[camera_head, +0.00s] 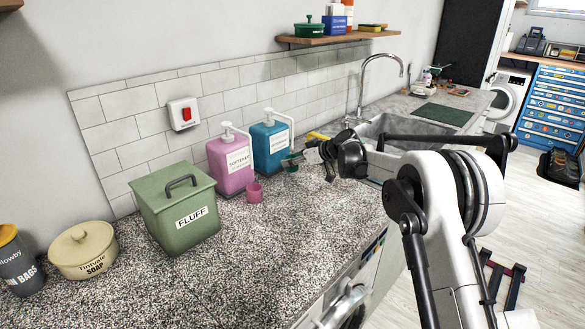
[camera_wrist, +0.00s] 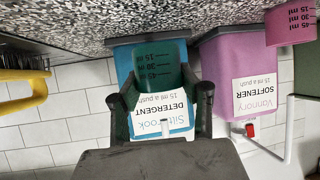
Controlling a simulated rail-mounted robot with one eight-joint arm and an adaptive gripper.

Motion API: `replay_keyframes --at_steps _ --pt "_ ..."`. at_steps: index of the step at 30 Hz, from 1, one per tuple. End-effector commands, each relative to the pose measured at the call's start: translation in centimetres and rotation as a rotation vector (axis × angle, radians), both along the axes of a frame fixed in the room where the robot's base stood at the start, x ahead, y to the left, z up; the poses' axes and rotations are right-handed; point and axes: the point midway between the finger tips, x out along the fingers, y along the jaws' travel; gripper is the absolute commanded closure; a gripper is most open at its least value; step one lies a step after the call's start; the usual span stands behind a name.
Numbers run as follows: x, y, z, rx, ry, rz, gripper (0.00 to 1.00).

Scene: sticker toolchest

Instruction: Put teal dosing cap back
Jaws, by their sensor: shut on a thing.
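My gripper (camera_head: 292,159) is shut on the teal dosing cap (camera_wrist: 155,75), a small cup with dark ml markings. In the head view the cap (camera_head: 291,168) is small and partly covered by the fingers, just in front of the teal detergent bottle (camera_head: 270,150). The wrist view is upside down; there my gripper (camera_wrist: 160,97) has a finger on each side of the cap. The detergent bottle (camera_wrist: 124,65) stands behind the cap, its label partly hidden by it. I cannot tell whether the cap touches the counter.
The pink softener bottle (camera_head: 229,168) stands left of the detergent bottle, with a pink cap (camera_head: 255,192) in front. A green FLUFF bin (camera_head: 180,205) is further left. A yellow object (camera_wrist: 28,90) is near the gripper. The front counter (camera_head: 270,245) is clear.

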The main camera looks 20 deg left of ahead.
Motion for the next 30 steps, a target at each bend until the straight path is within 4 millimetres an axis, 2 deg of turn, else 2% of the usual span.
replay_keyframes --at_steps 3,6,17,18,22,30 --pt "0.1 -0.2 -2.2 0.000 0.000 -0.001 0.78" --pt "0.0 -0.2 -3.0 0.000 0.000 -0.001 0.78" --pt "0.0 -0.3 -3.5 0.000 0.000 -0.001 0.78" --pt "0.0 -0.3 -3.5 0.000 0.000 -0.001 0.62" --pt "0.0 -0.3 -3.4 0.000 0.000 -0.001 0.44" --pt "0.0 -0.3 -3.3 0.000 0.000 -0.001 0.44"
